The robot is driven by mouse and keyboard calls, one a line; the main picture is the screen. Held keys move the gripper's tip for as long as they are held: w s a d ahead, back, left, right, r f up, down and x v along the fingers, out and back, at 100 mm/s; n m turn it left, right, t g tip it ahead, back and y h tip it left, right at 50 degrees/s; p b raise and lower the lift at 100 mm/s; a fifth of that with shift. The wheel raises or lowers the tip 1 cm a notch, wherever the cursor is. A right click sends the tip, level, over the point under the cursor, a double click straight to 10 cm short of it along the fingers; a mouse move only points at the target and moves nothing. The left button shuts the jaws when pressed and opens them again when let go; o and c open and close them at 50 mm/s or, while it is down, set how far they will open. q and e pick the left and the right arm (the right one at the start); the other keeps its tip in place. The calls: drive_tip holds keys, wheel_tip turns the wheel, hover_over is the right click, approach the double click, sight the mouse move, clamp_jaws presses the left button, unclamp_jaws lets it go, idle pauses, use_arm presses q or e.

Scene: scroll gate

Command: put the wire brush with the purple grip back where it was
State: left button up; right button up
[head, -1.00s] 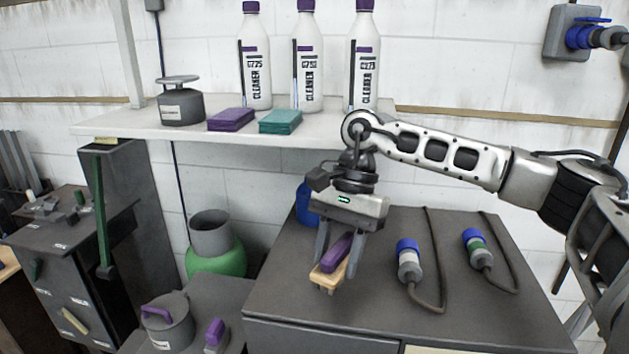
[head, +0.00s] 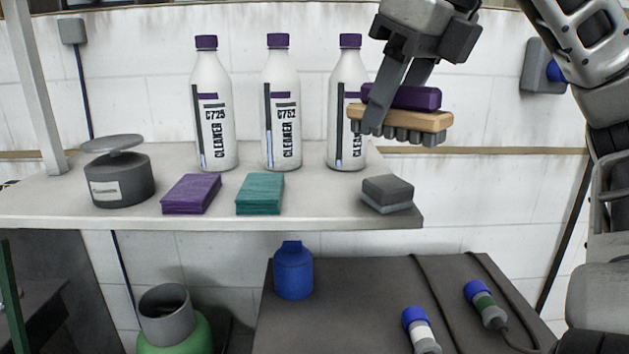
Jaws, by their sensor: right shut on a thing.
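The wire brush (head: 425,119) has a purple grip on a tan wooden block, with grey bristles pointing down. My right gripper (head: 385,105) is shut on it and holds it in the air, level, in front of the right cleaner bottle and above the right end of the shelf (head: 320,212). The brush partly hides that bottle. My left gripper is not in view.
On the shelf stand three white cleaner bottles (head: 281,120), a dark tin (head: 118,178), a purple pad (head: 191,194), a teal pad (head: 260,193) and a grey block (head: 387,193). Shelf room is free between the teal pad and the block. Below, a blue bottle (head: 293,271) and connectors (head: 486,304) sit on a dark cabinet.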

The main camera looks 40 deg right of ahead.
drive_tip(key=shift+w+d+f, duration=0.15)
drive_tip(key=shift+w+f, duration=0.3)
drive_tip(key=shift+w, duration=0.2)
drive_tip(key=w+f, duration=0.2)
drive_tip(key=w, duration=0.1)
drive_tip(key=w+d+f+b, duration=0.1)
drive_tip(key=w+f, duration=0.2)
drive_tip(key=w, duration=0.1)
drive_tip(key=w+d+f, duration=0.1)
drive_tip(key=w+f, duration=0.1)
drive_tip(key=w, duration=0.1)
drive_tip(key=shift+w+f+b, duration=0.25)
drive_tip(key=shift+b, duration=0.05)
drive_tip(key=shift+w+f, duration=0.15)
drive_tip(key=shift+w, duration=0.15)
drive_tip(key=shift+w+f, duration=0.15)
drive_tip(key=shift+f, duration=0.15)
drive_tip(key=f, duration=0.3)
drive_tip(key=shift+w+d+f, duration=0.1)
drive_tip(key=shift+w+f, duration=0.15)
drive_tip(key=shift+f, duration=0.05)
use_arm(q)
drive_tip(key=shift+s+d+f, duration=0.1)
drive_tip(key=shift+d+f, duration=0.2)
